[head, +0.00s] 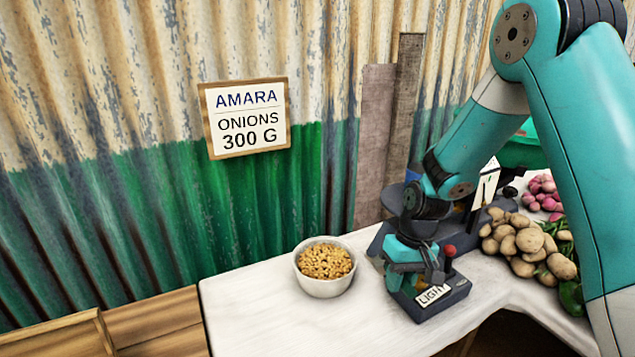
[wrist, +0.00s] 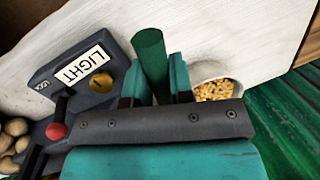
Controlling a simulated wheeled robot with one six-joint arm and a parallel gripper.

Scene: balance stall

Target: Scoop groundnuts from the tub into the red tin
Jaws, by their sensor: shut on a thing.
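The tub (head: 325,289) is a small white bowl of groundnuts (head: 326,262) on the pale tabletop. Its rim (wrist: 212,70) and some groundnuts (wrist: 212,91) show at the right of the wrist view. My gripper (head: 434,272) is over the dark device labelled LIGHT, to the right of the tub. In the wrist view my gripper (wrist: 156,82) is shut on a green cylinder (wrist: 150,48), which looks like a handle; I cannot tell what its far end is. No red tin shows in either view.
The LIGHT device (head: 447,300) has a red knob (head: 450,250) and, in the wrist view, a brass knob (wrist: 101,82). Potatoes (head: 528,243) and pink onions (head: 541,192) lie at right. A corrugated wall (head: 150,180) stands behind. The table left of the tub is clear.

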